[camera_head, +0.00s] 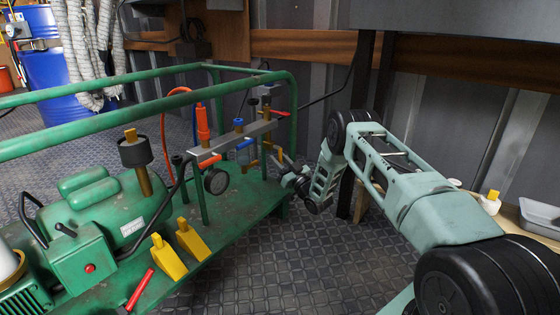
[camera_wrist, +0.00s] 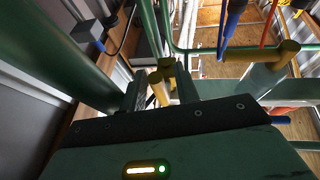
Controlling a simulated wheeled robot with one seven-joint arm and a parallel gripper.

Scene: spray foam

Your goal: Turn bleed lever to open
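A grey manifold bar (camera_head: 232,139) stands on posts above the green cart, with red, blue and yellow-brass fittings. A red-orange lever (camera_head: 209,162) is at its left and a blue lever (camera_head: 245,144) near its middle. No label shows which is the bleed lever. My gripper (camera_head: 279,163) is at the bar's right end, beside small brass-yellow parts. In the wrist view, my gripper (camera_wrist: 161,92) has its two dark fingers apart, with a yellow-brass fitting (camera_wrist: 163,76) seen between them. I cannot tell whether the fingers touch it.
Yellow wedges (camera_head: 168,258) and a green motor (camera_head: 110,210) sit on the cart. A bench with a grey tray (camera_head: 540,215) is at right. The floor between is clear.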

